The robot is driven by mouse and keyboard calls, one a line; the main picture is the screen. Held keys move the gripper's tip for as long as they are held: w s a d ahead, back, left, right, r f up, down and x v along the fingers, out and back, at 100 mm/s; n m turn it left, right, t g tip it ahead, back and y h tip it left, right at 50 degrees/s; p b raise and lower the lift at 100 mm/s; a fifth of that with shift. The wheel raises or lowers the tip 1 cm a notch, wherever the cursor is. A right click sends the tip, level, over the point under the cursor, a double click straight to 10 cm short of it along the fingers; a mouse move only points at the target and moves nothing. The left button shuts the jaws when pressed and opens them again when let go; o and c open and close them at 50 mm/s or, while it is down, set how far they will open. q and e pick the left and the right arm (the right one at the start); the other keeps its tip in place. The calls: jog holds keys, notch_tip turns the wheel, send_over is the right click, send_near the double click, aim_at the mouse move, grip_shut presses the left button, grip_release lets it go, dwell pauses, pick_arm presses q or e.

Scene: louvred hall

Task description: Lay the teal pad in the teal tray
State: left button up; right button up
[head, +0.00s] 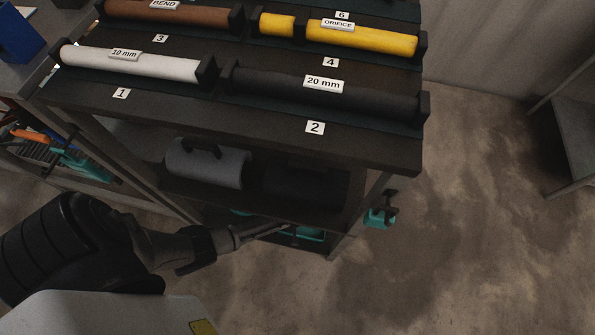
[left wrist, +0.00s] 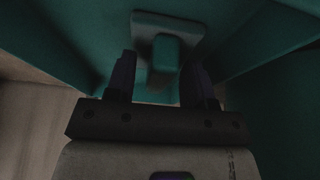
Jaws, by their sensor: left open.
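In the left wrist view, a pale teal square pad (left wrist: 148,24) with a raised block-like grip (left wrist: 165,52) lies against teal surfaces. These look like the inside of the teal tray (left wrist: 235,22), but it is too dark to be sure. My left gripper (left wrist: 161,64) is open, with one finger on each side of the grip; contact cannot be told. In the head view my left gripper (head: 286,228) reaches under the dark rack at its low level, beside a teal piece (head: 312,233). The pad cannot be made out there. My right gripper is out of view.
The rack's upper shelf (head: 385,150) overhangs my left arm and carries labelled rolls. A grey roll (head: 208,163) lies on the shelf below. A teal clamp-like object (head: 380,217) is at the rack's right leg.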

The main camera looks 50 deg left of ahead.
pick_arm(q)
jog(key=p+v, duration=0.5)
jog(key=v, duration=0.1)
jog(key=shift+r, duration=0.2)
jog(key=shift+s+d+r+p, duration=0.1)
jog(key=shift+s+r+p, duration=0.2)
jog(key=shift+r, duration=0.25)
